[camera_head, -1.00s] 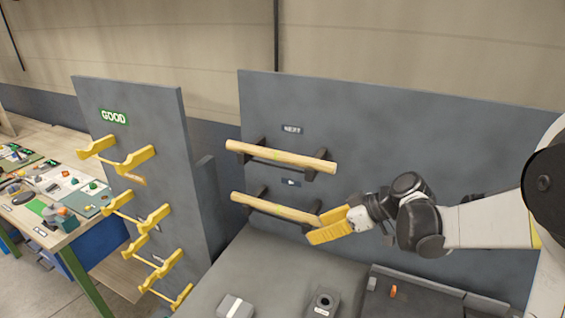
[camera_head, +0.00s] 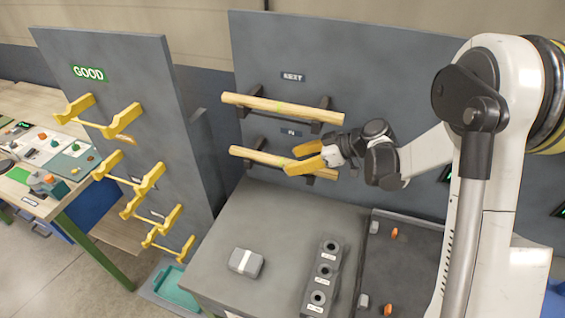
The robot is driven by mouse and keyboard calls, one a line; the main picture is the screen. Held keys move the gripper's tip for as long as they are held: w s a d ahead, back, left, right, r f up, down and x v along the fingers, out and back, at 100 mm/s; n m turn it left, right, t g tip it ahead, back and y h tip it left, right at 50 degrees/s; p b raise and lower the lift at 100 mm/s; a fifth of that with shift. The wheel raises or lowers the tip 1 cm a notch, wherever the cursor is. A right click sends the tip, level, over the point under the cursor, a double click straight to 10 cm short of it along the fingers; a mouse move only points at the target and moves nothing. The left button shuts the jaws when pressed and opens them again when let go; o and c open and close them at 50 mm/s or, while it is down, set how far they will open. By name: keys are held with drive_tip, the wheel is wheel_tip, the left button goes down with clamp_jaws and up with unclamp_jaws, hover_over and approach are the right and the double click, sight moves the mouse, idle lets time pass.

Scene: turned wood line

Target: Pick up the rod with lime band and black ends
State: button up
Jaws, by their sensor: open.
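Two pale wooden rods lie on dark brackets on the grey panel in the middle. Black ends do not show clearly on either rod. My gripper (camera_head: 292,160) has yellow fingers, spread open at the right half of the lower rod. I cannot tell whether the fingers touch it.
A panel marked GOOD (camera_head: 88,73) with empty yellow hooks (camera_head: 118,124) stands at left. Below the rods, a grey bench (camera_head: 232,225) carries a grey box (camera_head: 246,263), a block with several holes (camera_head: 321,275) and a dark tray (camera_head: 398,262). A teal bin (camera_head: 172,284) sits low left.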

sight(290, 160)
drive_tip(key=x, duration=0.3)
drive_tip(key=shift+w+a+f, duration=0.15)
drive_tip(key=shift+w+a, duration=0.1)
drive_tip(key=shift+w, duration=0.05)
drive_tip(key=shift+s+d, duration=0.1)
clamp_jaws()
